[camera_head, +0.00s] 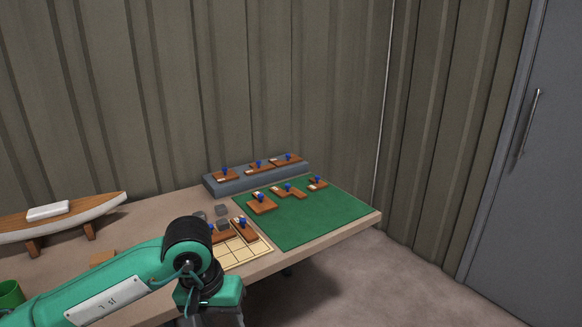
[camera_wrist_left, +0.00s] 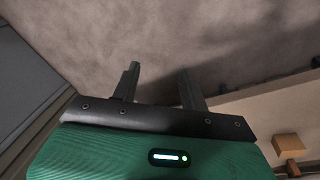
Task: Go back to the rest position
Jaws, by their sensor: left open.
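My left arm, green with a black joint, comes in from the left in the head view. My left gripper (camera_head: 214,317) hangs low by the front edge of the table, partly cut off by the bottom of the picture. In the left wrist view its two dark fingers (camera_wrist_left: 158,75) are apart, with nothing between them but the floor (camera_wrist_left: 150,30). My right gripper is in neither view.
The table (camera_head: 160,212) holds a green mat (camera_head: 310,220) with several wooden pieces with blue knobs. A grey raised block (camera_head: 213,186) carries more. A pale grid board (camera_head: 240,257) lies partly behind my arm. A model boat (camera_head: 75,215) stands left. Floor at right is clear.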

